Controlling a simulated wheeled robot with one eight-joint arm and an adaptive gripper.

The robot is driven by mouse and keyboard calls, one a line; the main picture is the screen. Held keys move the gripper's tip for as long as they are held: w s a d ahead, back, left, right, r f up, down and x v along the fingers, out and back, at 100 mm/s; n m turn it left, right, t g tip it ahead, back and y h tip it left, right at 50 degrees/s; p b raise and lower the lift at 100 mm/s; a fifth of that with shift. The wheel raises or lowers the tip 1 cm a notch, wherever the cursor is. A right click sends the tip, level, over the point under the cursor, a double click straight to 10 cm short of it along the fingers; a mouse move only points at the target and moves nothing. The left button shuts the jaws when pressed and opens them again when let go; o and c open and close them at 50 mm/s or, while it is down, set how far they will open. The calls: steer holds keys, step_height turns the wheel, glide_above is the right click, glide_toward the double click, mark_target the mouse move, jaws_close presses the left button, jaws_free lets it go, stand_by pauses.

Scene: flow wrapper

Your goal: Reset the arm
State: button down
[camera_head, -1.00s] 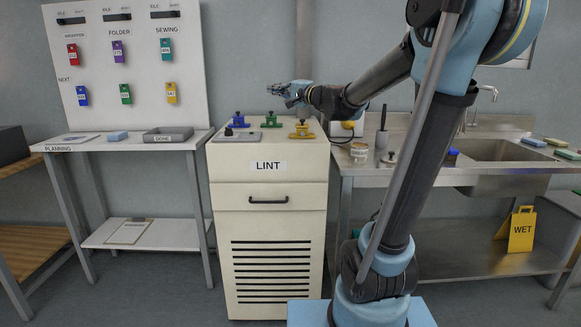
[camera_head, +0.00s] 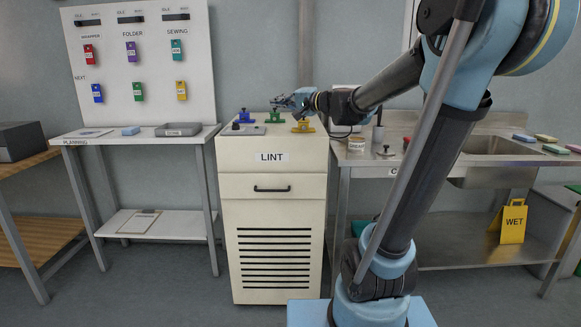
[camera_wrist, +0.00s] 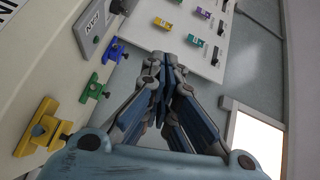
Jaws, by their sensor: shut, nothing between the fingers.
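My gripper (camera_head: 282,101) is shut and empty. In the head view it is at the end of my outstretched arm, over or in front of the top of the white LINT cabinet (camera_head: 272,185); its exact height above the top is hard to tell. In the wrist view the closed fingers (camera_wrist: 163,65) point toward the tag board, with nothing between them. A green clamp-like part (camera_wrist: 95,88), a blue one (camera_wrist: 115,50) and a yellow one (camera_wrist: 42,128) stand on the cabinet to the left of the fingers, apart from them.
A board with coloured tags (camera_head: 140,65) stands behind the planning table (camera_head: 100,140) at left, which bears a grey tray (camera_head: 178,130). A steel sink bench (camera_head: 420,163) is at right, with a yellow WET sign (camera_head: 513,222) below. Open floor lies before the cabinet.

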steer(key=s+d+f+n+g+h, duration=0.2)
steer(key=s+d+f+g+h, duration=0.1)
steer(key=s+f, duration=0.6)
steer(key=s+d+f+n+g+h, duration=0.2)
steer(key=s+d+f+n, duration=0.15)
steer(key=s+f, duration=0.55)
steer(key=s+d+f+g+h, duration=0.3)
steer(key=s+d+f+h, duration=0.5)
steer(key=s+d+f, duration=0.6)
step_height(320, 180, down, 3)
steer(key=shift+d+r+g, duration=0.15)
steer(key=shift+d+g, duration=0.15)
steer(key=shift+d, duration=0.9)
steer(key=shift+w, duration=0.15)
steer(key=shift+w+f, duration=0.2)
steer(key=shift+w, duration=0.15)
